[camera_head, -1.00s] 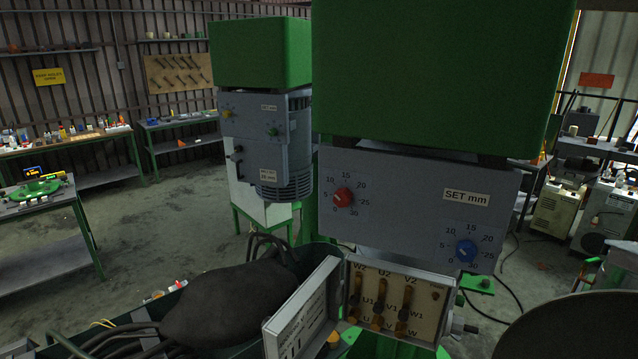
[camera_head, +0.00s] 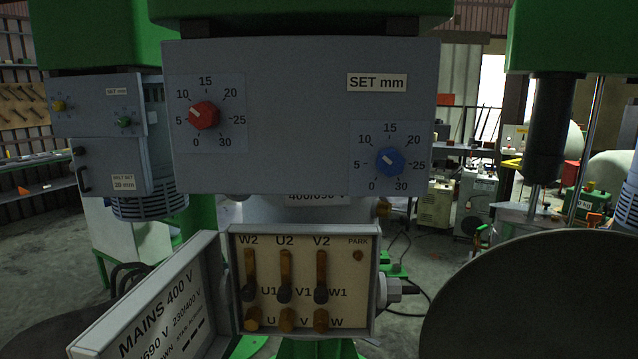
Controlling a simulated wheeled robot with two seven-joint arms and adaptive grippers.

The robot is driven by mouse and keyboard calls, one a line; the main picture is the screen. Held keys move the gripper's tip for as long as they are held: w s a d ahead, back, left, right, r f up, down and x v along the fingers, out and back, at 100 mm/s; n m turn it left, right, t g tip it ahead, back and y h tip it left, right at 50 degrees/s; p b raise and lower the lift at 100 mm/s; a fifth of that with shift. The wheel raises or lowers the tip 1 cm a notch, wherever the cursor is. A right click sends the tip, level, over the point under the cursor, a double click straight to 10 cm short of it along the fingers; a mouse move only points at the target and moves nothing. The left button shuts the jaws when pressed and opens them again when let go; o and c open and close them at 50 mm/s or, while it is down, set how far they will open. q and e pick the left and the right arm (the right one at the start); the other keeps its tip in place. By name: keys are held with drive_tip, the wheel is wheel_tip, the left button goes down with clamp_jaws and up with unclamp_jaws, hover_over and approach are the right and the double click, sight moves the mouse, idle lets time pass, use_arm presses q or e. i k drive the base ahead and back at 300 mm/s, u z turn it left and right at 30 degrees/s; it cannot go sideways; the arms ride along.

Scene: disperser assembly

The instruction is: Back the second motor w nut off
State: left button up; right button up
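The near motor's open terminal box (camera_head: 376,318) is low in the middle of the head view. Three upright brass links (camera_head: 321,266) run from the W2, U2 and V2 posts down to dark nuts in the U1, V1, W1 row. Below them are three brass hex nuts, and the one beside the W label is the w nut (camera_head: 321,319), at the lower right. A small PARK peg (camera_head: 358,255) is at the upper right of the board. The open lid (camera_head: 150,310) hangs to the left, marked MAINS 400 V. Neither gripper is in view.
Above the box is a grey panel (camera_head: 300,120) with a red dial (camera_head: 203,115) and a blue dial (camera_head: 390,161). Another motor unit (camera_head: 100,140) stands at the left. A large dark round shape (camera_head: 530,300) fills the lower right.

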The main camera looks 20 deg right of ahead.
sight(321, 318)
drive_tip(key=z, duration=2.1)
drive_tip(key=i, duration=1.9)
drive_tip(key=u, duration=3)
